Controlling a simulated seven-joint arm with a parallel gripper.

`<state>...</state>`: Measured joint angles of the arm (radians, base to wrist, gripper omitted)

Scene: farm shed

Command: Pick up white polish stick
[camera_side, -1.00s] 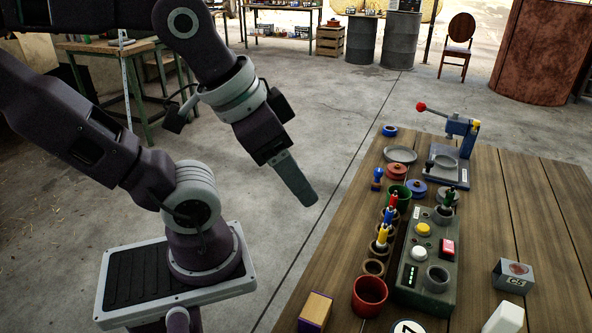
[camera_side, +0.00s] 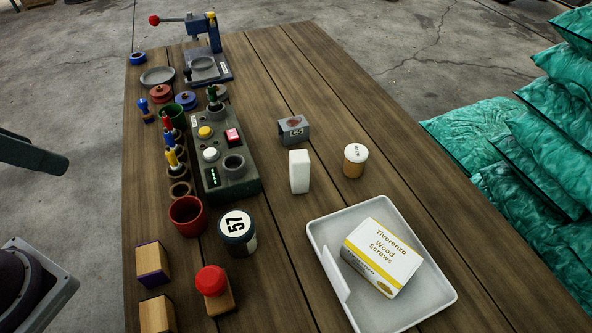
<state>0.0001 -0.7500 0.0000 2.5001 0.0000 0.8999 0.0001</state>
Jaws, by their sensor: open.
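A white block-shaped stick (camera_side: 299,172), which I take as the white polish stick, stands on the wooden table (camera_side: 270,240) near the middle. It is between the grey-green control box and a small white-capped jar. My gripper (camera_side: 45,158) shows only in part at the left edge, off the table and well away from the stick. It is open, and no object shows in it.
The control box (camera_side: 205,172) and a row of coloured tools stand left of the stick. A small metal bracket (camera_side: 293,130) is just behind it, the jar (camera_side: 355,160) to its right. A white tray (camera_side: 440,291) holding a screw box lies in front.

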